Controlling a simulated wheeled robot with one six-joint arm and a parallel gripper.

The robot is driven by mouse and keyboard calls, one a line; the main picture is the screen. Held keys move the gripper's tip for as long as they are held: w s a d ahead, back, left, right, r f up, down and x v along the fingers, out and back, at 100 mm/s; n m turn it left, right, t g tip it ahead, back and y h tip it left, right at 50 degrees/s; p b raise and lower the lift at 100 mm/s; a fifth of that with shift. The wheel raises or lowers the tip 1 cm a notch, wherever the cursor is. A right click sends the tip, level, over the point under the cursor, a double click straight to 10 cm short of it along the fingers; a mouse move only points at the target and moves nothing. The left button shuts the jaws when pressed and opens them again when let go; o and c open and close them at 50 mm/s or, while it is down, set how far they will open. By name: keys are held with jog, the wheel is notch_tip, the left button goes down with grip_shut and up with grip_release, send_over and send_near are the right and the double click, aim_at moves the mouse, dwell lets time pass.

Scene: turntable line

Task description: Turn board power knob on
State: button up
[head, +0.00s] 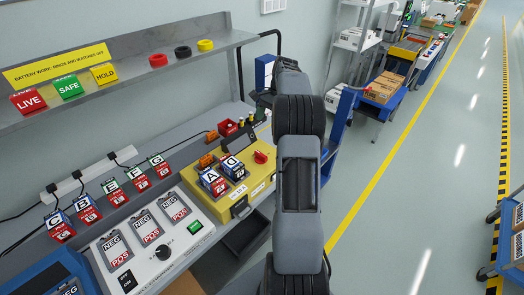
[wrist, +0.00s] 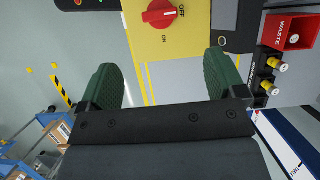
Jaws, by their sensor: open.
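The red power knob (wrist: 159,13) sits on the yellow board (wrist: 150,45) at the top of the wrist view, partly cut off by the frame edge. The label OFF is on its right and ON is below it. Its pale mark lies roughly sideways, toward OFF. In the head view the knob (head: 260,157) is on the right part of the yellow board (head: 200,230). My gripper (wrist: 165,80) is open and empty, its green fingers wide apart below the knob in the wrist view and apart from it. In the head view my arm hides the fingers.
Batteries A and D (head: 221,174) sit on the board. A white tester (head: 150,240) and a row of charging batteries (head: 110,190) are to its left. A red WASTE bin (wrist: 293,33) is close by in the wrist view. A shelf (head: 130,80) overhangs the bench.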

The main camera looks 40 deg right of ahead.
aim_at(261, 154)
jog(key=x, duration=1.3)
jog(key=shift+d+f+p, duration=0.15)
jog(key=shift+f+p, duration=0.15)
jog(key=shift+f, duration=0.2)
jog(key=c, duration=0.9)
